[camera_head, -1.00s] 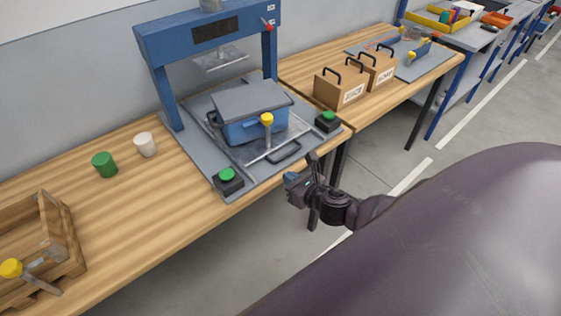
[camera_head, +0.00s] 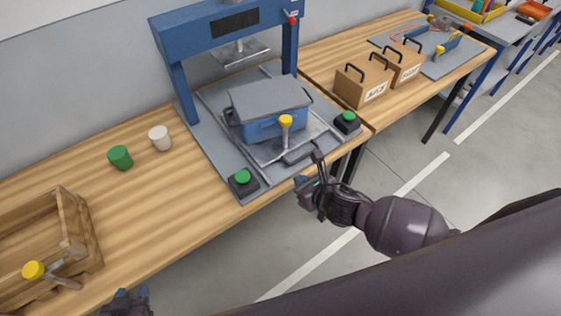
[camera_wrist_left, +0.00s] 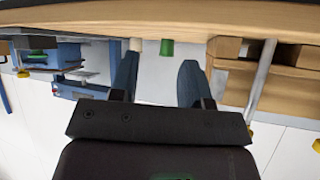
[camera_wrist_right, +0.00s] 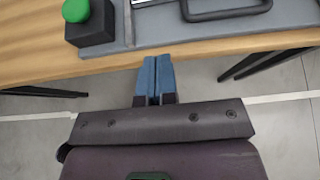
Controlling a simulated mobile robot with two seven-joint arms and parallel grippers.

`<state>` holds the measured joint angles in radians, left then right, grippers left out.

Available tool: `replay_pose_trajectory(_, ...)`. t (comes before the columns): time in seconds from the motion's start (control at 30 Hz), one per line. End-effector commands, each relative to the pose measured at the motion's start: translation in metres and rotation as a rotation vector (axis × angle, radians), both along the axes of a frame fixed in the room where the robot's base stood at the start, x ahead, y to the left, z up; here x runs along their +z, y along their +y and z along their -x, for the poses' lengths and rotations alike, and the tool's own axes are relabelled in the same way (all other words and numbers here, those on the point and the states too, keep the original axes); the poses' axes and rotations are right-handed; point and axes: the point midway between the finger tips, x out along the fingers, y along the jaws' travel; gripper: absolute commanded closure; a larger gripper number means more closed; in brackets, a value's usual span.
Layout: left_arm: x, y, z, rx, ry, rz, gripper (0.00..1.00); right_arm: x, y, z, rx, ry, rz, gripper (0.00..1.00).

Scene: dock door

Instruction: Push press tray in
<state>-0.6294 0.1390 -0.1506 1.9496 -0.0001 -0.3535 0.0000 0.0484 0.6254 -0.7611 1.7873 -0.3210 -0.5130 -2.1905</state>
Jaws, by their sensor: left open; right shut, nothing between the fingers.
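The press tray (camera_head: 258,151) is a grey metal plate with a dark handle (camera_head: 300,153) at its front. It sits partly out of the blue press (camera_head: 207,29), and a blue lidded box (camera_head: 270,112) stands on it. My right gripper (camera_head: 308,182) is shut and empty, just in front of the bench edge, short of the handle. In the right wrist view its blue fingertips (camera_wrist_right: 156,65) are together, with the handle (camera_wrist_right: 225,8) beyond to the right. My left gripper (camera_head: 130,296) is low at the bottom edge; the left wrist view shows its fingers (camera_wrist_left: 158,78) apart and empty.
Green-topped buttons (camera_head: 243,180) and (camera_head: 347,121) flank the tray. A yellow-knobbed lever (camera_head: 286,122) rises in front of the box. Green (camera_head: 120,158) and white (camera_head: 160,138) cups and a wooden crate (camera_head: 75,225) stand left. Cardboard boxes (camera_head: 362,85) stand right.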

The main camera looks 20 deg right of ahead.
Motion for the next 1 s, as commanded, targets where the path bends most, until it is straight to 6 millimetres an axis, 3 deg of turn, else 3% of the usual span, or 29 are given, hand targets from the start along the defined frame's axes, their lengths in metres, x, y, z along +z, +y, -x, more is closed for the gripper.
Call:
replay_pose_trajectory(0.53, 0.007, -0.001, -0.012, -0.006, -0.029, -0.001, 0.57, -0.041, 0.026, -0.069, -0.001, -0.001, -0.003, 1.0)
replay_pose_trajectory(0.7, 0.009, -0.001, -0.01, -0.005, -0.024, -0.001, 0.57, -0.039, 0.033, -0.09, -0.001, -0.001, -0.001, 1.0)
replay_pose_trajectory(1.0, 0.008, 0.0, -0.007, -0.004, -0.017, -0.001, 0.57, -0.04, 0.037, -0.104, 0.0, -0.002, -0.001, 1.0)
